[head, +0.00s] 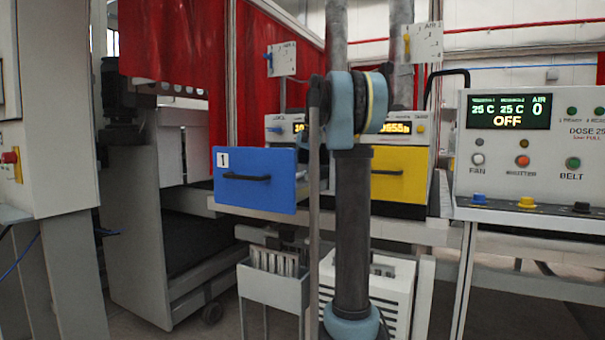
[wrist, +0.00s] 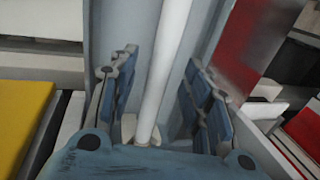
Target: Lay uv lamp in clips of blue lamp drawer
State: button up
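The blue lamp drawer (head: 255,180), marked 1 and with a black handle, shows its front face in the head view. Its inside and clips are hidden. In the wrist view a long white tube (wrist: 168,60), which looks like the uv lamp, runs between the blue fingers of my gripper (wrist: 161,65). The fingers are apart, with a visible gap on both sides of the tube. Grey panels stand behind and beside the tube. In the head view my gripper is not made out, and my arm covers the middle.
A yellow drawer (head: 400,174) is right of the blue one, partly behind my arm. A grey bin (head: 272,289) with slotted contents stands below the blue drawer. A control panel (head: 530,150) reading OFF is at the right. Red curtains (head: 180,45) hang behind.

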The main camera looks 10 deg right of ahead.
jog(key=v, duration=1.2)
jog(key=shift+w, duration=0.15)
dwell(0.3)
notch_tip(320, 180, up, 10)
dwell(1.3)
dwell(0.3)
